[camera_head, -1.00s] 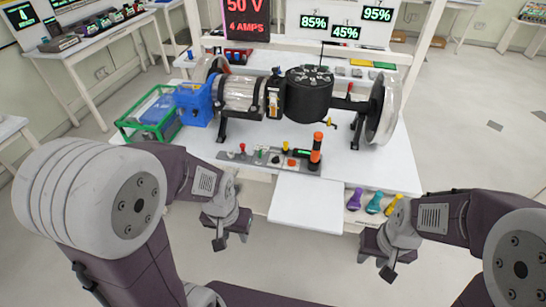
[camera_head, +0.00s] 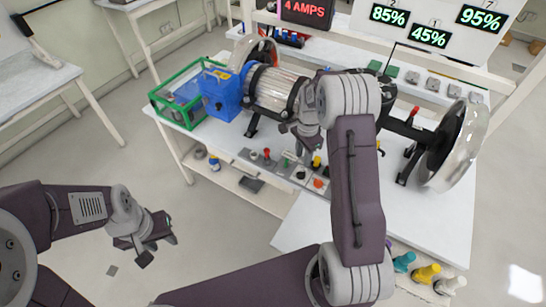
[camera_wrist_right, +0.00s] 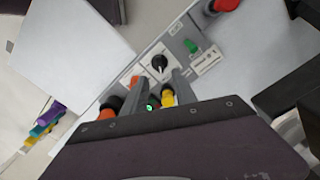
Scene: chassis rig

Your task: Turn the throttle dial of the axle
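The axle assembly lies across the white table, with a blue housing (camera_head: 220,95), a clear cylinder (camera_head: 272,90) and a clear-covered wheel (camera_head: 460,145). A grey control panel (camera_head: 250,156) runs along the table's front edge. In the right wrist view, a black dial with a white surround (camera_wrist_right: 159,63) sits on the panel, just beyond my right fingertips. My right gripper (camera_wrist_right: 158,88) is open and empty there, its fingers apart over the panel. In the head view my right arm hides part of the panel and axle. My left gripper (camera_head: 155,248) hangs open and empty at lower left, away from the table.
A green lever (camera_wrist_right: 191,46), red knob (camera_wrist_right: 226,5), orange button (camera_wrist_right: 134,82) and yellow knob (camera_wrist_right: 168,98) surround the dial. A green-framed bin (camera_head: 180,100) stands left of the axle. Coloured handles (camera_head: 425,273) hang at the front right. Displays (camera_head: 430,35) stand behind.

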